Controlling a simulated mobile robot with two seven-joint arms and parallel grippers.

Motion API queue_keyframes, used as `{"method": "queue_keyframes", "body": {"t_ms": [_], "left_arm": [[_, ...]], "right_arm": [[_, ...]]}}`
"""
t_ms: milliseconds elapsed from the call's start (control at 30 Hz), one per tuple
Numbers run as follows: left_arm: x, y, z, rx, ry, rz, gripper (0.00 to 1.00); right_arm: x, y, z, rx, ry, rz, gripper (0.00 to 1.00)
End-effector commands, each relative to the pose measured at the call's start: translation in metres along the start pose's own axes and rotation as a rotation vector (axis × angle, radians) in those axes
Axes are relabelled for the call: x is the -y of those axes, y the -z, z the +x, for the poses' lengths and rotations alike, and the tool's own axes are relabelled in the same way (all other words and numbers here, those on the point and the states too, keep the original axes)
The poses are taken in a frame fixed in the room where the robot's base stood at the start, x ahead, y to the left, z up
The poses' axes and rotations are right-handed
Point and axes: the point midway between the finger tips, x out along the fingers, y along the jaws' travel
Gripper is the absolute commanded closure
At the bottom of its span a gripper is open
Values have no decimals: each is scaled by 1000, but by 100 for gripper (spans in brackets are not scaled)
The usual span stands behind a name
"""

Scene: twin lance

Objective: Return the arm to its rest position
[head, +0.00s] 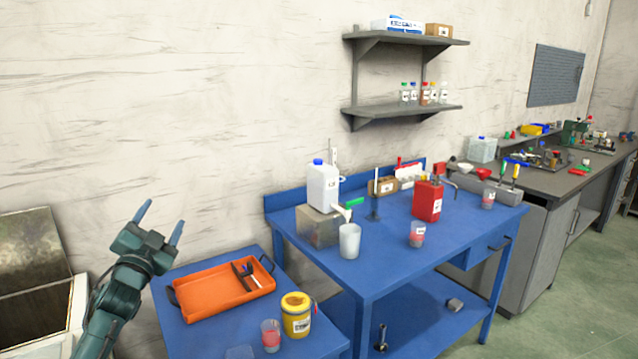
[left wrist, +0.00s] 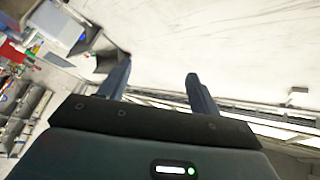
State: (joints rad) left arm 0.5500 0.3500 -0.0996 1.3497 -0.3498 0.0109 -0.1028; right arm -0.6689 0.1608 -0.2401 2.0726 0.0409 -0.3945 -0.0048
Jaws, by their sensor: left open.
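My left gripper (head: 160,222) is open and empty in the head view, raised at the left with its two blue fingers pointing up. It is above and to the left of the orange tray, apart from it, in front of the pale wall. In the left wrist view its two fingers (left wrist: 158,82) stand wide apart with nothing between them. My right gripper is in neither view.
A low blue table (head: 185,336) holds an orange tray (head: 212,302), a yellow container (head: 297,318) and a cup with pink contents (head: 271,337). A higher blue workbench (head: 385,268) stands to the right. An open metal unit (head: 35,250) is at far left.

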Motion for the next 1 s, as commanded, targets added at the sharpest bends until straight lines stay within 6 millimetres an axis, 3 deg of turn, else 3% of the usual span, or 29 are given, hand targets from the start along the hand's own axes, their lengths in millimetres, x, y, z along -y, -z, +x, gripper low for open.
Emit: {"method": "queue_keyframes", "body": {"t_ms": [100, 267, 300, 467, 667, 800, 1000], "left_arm": [[-10, -35, -4, 192, -31, -223, 37], [-38, -70, -18, 419, -103, -485, 37], [-58, -73, -34, 421, -128, -473, 37], [-112, -78, -85, 451, -212, -481, 37], [-187, -77, -178, 510, -342, -520, 37], [-238, -62, -270, 572, -450, -576, 37], [-275, -24, -394, 671, -570, -680, 37]], "right_arm": [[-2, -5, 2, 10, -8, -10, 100], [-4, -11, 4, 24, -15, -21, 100], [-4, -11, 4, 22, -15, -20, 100], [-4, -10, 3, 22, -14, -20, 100], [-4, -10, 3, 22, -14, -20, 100], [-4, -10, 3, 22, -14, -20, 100], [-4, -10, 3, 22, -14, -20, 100]]}}
